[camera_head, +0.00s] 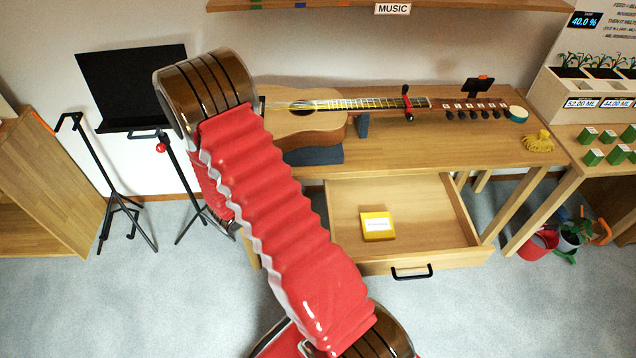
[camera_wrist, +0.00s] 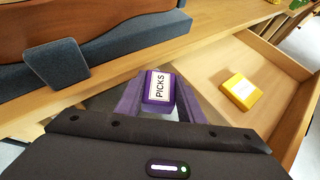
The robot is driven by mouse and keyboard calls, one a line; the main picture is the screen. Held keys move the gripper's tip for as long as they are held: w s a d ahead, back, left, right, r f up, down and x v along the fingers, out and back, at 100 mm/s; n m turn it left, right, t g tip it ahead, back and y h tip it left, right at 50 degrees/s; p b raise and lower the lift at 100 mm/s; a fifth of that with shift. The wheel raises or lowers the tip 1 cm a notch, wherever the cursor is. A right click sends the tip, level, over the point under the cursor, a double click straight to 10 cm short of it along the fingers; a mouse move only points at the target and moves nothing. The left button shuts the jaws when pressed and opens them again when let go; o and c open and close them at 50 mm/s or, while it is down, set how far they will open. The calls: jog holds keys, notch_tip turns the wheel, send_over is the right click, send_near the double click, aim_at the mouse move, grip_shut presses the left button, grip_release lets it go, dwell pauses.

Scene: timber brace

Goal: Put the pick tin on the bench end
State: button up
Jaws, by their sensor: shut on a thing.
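The pick tin (camera_wrist: 160,87) is a small purple box with a white label reading PICKS. In the wrist view my gripper (camera_wrist: 158,80) is shut on it, one dark purple finger on each side. The tin is held in front of the bench's front edge, left of the open drawer. In the head view my arm hides the gripper and tin. The wooden bench (camera_head: 440,150) carries a guitar (camera_head: 305,125) along its back. The bench's right end shows a yellow cloth (camera_head: 538,142) and a round teal-topped item (camera_head: 517,114); its left end is mostly behind my arm.
The open drawer (camera_head: 400,190) juts out below the bench and holds a yellow box (camera_head: 377,225). A dark blue padded support (camera_wrist: 110,60) lies under the guitar body. A music stand (camera_head: 133,85) is at left. Clear bench surface lies in front of the guitar neck.

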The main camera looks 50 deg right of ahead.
jog(key=w+a+n+t+y, duration=0.1)
jog(key=w+a+n+t, duration=0.1)
jog(key=a, duration=1.1)
jog(key=w+a+n+t+y, duration=0.1)
jog(key=w+a+n+t, duration=0.2)
jog(key=a, duration=1)
jog(key=shift+a+r+n+t+y, duration=0.3)
jog(key=shift+a+n+t, duration=0.1)
jog(key=shift+n+t, duration=0.1)
